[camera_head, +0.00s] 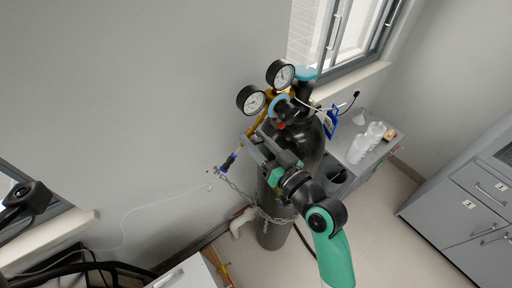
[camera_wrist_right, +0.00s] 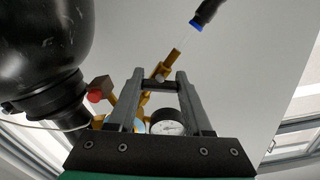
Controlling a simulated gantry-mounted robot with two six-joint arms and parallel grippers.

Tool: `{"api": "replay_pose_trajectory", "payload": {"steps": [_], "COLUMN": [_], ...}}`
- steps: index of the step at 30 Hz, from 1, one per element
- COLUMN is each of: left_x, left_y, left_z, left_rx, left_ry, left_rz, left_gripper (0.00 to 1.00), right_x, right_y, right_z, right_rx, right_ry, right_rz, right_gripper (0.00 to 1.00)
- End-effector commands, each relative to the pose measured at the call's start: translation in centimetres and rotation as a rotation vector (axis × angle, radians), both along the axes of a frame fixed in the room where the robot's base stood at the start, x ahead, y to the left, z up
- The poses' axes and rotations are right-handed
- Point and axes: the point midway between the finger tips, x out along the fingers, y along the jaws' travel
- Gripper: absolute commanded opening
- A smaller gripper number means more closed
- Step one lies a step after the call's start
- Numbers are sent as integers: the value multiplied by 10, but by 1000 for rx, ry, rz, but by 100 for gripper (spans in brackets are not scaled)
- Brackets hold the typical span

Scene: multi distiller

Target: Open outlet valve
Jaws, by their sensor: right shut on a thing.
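A black gas cylinder (camera_head: 308,140) stands against the wall with a brass regulator (camera_head: 277,103) at its top. The regulator carries two round gauges (camera_head: 252,99), and one gauge also shows in the right wrist view (camera_wrist_right: 167,124). My right gripper (camera_head: 248,143) reaches the regulator's outlet side from the lower right. In the right wrist view its two grey fingers (camera_wrist_right: 166,80) are shut on the small dark outlet valve (camera_wrist_right: 159,85) by the brass outlet pipe (camera_wrist_right: 173,59). The fingers partly hide the valve. My left gripper is out of view.
A blue-and-black hose end (camera_head: 229,162) hangs off the outlet. A chain (camera_head: 240,191) loops around the cylinder. A bench with white bottles (camera_head: 359,148) stands to the right, and grey drawers (camera_head: 470,200) stand farther right. The floor between is clear.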

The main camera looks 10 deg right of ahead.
Motion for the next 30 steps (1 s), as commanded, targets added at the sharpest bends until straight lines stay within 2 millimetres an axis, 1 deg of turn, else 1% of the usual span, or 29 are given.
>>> {"api": "replay_pose_trajectory", "payload": {"steps": [8, 9, 13, 23, 26, 29, 30], "left_x": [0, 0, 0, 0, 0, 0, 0], "left_y": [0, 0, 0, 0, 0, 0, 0], "left_z": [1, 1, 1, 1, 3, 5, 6], "left_rx": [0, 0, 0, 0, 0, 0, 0], "left_ry": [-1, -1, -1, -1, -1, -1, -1], "left_rz": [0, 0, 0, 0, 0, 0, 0], "left_gripper": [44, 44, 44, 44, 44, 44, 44], "right_x": [0, 0, 0, -2, -11, -27, -36], "right_y": [0, 0, 0, -1, -6, -16, -20], "right_z": [0, 0, 0, 0, 0, 1, 0], "right_rx": [-9, -9, -9, -8, -7, -8, -7], "right_ry": [-1, -1, -1, -1, 0, -2, -1], "right_rz": [0, 0, 0, 0, -1, -3, -2], "right_gripper": [0, 57, 80, 80, 80, 80, 80]}}
